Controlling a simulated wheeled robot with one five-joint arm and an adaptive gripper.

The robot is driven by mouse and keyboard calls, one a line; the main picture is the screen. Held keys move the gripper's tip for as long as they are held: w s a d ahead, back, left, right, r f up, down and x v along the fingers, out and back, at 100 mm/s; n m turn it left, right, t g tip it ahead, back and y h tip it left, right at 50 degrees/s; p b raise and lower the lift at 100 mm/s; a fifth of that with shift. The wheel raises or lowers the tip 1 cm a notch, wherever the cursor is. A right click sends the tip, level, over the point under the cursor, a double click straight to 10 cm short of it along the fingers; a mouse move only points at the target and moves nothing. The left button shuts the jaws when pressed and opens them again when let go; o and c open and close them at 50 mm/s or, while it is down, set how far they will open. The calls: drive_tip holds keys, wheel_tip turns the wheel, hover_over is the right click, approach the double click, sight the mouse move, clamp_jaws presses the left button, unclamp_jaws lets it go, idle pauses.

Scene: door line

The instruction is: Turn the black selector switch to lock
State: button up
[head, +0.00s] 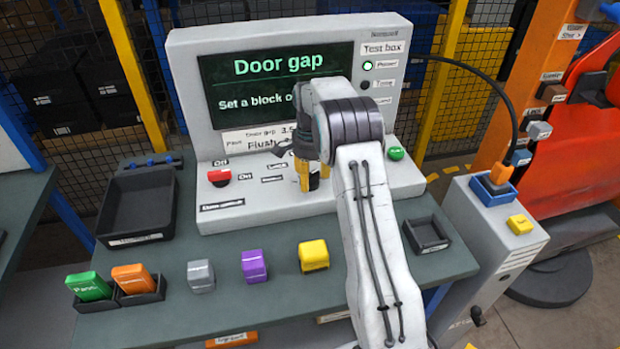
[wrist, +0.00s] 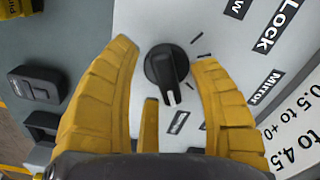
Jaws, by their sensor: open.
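The black selector switch (wrist: 160,72) is a round knob with a raised bar on the pale panel in the wrist view. The white mark on its bar points down in the picture, slightly right, toward a small label (wrist: 178,122) too small to read. The "Lock" label (wrist: 278,25) is at the upper right and the "Mirror" label (wrist: 264,92) at the right. My gripper (wrist: 166,55) is open, with a yellow finger on each side of the knob and a gap showing on both sides. In the head view my gripper (head: 313,180) is at the panel and hides the switch.
The test box (head: 400,178) has a screen reading "Door gap" (head: 277,85), a red button (head: 219,176) left of my gripper and a green button (head: 396,153) right of it. Grey, purple and yellow blocks (head: 313,255) stand in front on the table. An empty black tray (head: 137,205) is at left.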

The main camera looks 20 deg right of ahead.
drive_tip(key=shift+f, duration=0.5)
clamp_jaws()
idle(0.3)
